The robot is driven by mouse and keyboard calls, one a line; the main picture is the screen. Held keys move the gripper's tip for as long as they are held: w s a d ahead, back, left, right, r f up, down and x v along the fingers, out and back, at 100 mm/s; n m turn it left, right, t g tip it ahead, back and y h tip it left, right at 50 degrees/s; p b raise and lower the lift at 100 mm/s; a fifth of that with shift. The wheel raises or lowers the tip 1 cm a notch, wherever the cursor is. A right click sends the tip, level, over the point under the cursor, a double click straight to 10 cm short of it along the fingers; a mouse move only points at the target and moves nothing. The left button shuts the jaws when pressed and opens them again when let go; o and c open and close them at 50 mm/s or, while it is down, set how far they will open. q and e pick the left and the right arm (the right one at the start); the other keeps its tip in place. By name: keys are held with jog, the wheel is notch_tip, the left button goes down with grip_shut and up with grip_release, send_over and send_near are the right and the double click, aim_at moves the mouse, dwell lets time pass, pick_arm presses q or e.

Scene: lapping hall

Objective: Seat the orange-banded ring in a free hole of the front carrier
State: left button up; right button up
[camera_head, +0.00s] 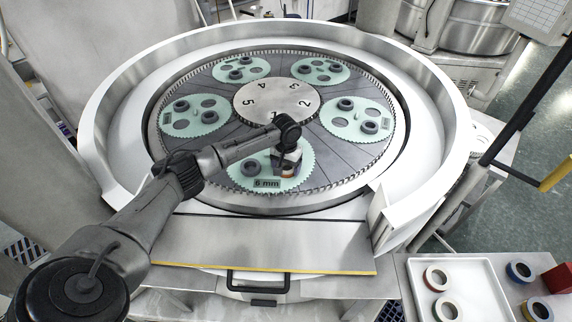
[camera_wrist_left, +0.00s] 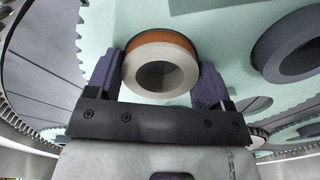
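The front carrier (camera_head: 305,158) is a pale green toothed disc marked "6 mm" at the near side of the round plate. A dark grey ring (camera_head: 250,169) sits on its left part and also shows in the wrist view (camera_wrist_left: 292,48). My left gripper (camera_head: 287,164) is over the carrier's right part. Its two purple fingers are shut on the orange-banded ring (camera_wrist_left: 160,72), one on each side. That ring, with a pale face and orange band, shows partly below the gripper in the head view (camera_head: 289,173). Its exact height over the carrier cannot be told. My right gripper is not in view.
Several other green carriers with dark rings surround the numbered centre disc (camera_head: 272,101). A raised pale rim (camera_head: 113,130) encloses the plate. At lower right, a white tray (camera_head: 481,290) holds banded rings, with more rings and a red block (camera_head: 558,279) beside it.

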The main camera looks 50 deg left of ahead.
pick_arm(q)
jog(key=o, duration=0.4)
jog(key=shift+s+d+f, duration=0.15)
jog(key=shift+f, duration=0.7)
jog(key=shift+c, duration=0.2)
jog(key=shift+r, duration=0.25)
notch_tip(320, 180, up, 14)
jog(key=b, duration=0.1)
jog(key=shift+f, duration=0.25)
